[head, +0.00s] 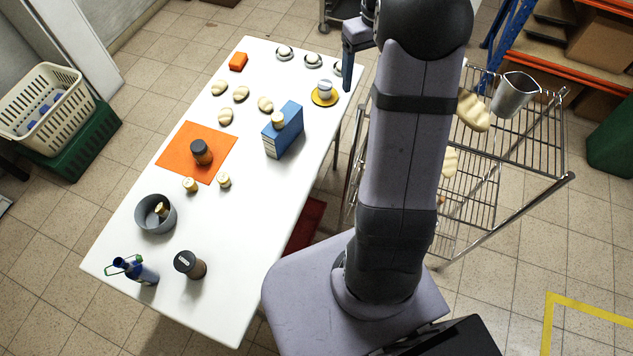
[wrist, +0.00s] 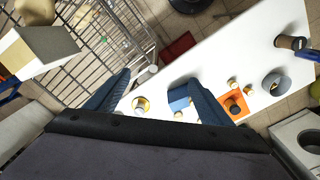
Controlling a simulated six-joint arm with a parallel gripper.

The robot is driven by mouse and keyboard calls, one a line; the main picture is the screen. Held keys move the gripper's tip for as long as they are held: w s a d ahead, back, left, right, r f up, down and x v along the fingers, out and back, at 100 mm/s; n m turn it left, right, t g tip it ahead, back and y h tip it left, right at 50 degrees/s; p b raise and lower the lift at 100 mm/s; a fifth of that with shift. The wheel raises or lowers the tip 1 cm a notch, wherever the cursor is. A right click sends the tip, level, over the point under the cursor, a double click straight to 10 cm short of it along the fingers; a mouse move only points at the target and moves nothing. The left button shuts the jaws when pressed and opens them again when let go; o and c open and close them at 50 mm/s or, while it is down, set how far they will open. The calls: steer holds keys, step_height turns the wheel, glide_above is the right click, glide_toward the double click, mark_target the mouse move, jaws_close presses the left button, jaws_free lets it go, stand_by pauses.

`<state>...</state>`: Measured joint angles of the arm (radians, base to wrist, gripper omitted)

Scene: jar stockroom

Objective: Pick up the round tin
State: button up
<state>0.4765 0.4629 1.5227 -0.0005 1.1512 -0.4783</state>
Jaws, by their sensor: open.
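I cannot tell for certain which thing is the round tin. A grey round open container (head: 143,222) stands on the white table (head: 225,290), with a small pale-topped jar (head: 161,210) inside; the container also shows in the wrist view (wrist: 267,86). A white cylindrical thing (head: 324,86) sits on a yellow saucer (head: 324,101). Small pale-lidded jars stand near the orange mat (head: 210,135), and one tops a blue box (head: 290,133). My gripper (wrist: 158,78) is open and empty in the wrist view. In the head view it is partly hidden by my arm, near the table's far right edge.
A dark-lidded jar (head: 201,152) stands on the mat. Another jar (head: 187,265) and a blue bottle (head: 140,271) are near the table's front. Three light saucers, several pale lumps and an orange block (head: 238,62) lie toward the back. A wire rack (head: 520,150) stands right.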

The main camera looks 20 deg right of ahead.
steer(key=s+a+f, duration=0.3)
steer(key=s+a, duration=0.6)
steer(key=a, duration=0.1)
steer(key=s+a+f, duration=0.3)
steer(key=s+a, duration=0.6)
steer(key=a, duration=0.2)
steer(key=shift+s+f, duration=0.25)
steer(key=shift+f, duration=0.05)
steer(key=o, duration=0.4)
steer(key=shift+s, duration=0.1)
steer(key=shift+c, duration=0.2)
steer(key=shift+o, duration=1.4)
